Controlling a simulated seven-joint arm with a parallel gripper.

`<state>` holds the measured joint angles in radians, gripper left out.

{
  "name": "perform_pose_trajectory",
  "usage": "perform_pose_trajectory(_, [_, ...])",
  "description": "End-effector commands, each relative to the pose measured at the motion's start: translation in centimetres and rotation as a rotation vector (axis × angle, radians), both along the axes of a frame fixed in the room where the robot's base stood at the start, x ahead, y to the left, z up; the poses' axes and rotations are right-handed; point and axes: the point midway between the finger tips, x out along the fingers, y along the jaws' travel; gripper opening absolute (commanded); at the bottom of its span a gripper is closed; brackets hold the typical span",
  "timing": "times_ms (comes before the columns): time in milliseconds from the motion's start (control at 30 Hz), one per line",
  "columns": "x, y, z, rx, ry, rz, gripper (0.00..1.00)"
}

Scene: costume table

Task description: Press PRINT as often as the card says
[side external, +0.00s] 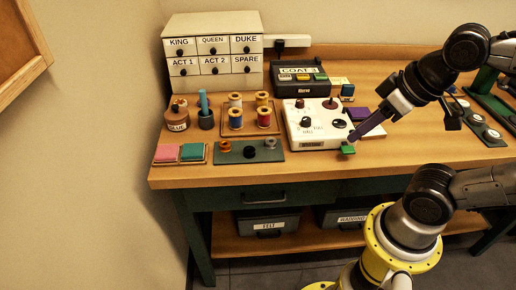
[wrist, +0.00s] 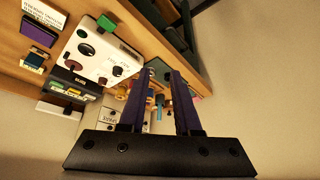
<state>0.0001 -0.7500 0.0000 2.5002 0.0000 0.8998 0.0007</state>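A dark box (side external: 301,85) with a row of coloured buttons stands at the back of the table; it also shows in the wrist view (wrist: 66,82). A pale card (side external: 296,71) on it reads "COAT" and a mark too small to be sure of. I cannot read PRINT on any button. In front is a white panel (side external: 316,122) with knobs, also in the wrist view (wrist: 98,52). A green piece (side external: 348,150) sticks out at its front edge. My gripper (side external: 354,139) is above the panel's front right corner, fingers apart and empty in the wrist view (wrist: 160,72).
A labelled drawer cabinet (side external: 212,50) stands at the back left. Thread spools (side external: 236,118), a glue pot (side external: 177,117) and pink and green pads (side external: 180,152) lie left of the panel. A purple item (side external: 358,114) lies right of it. The table's front edge is near.

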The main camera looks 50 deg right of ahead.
Motion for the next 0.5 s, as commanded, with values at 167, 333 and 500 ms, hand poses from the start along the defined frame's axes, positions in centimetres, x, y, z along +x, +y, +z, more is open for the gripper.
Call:
perform_pose_trajectory(167, [0.01,0.0,0.0,0.0,0.0,0.001,0.0])
perform_pose_trajectory(333, [0.01,0.0,0.0,0.0,0.0,0.001,0.0])
perform_pose_trajectory(500, [0.01,0.0,0.0,0.0,0.0,0.001,0.0])
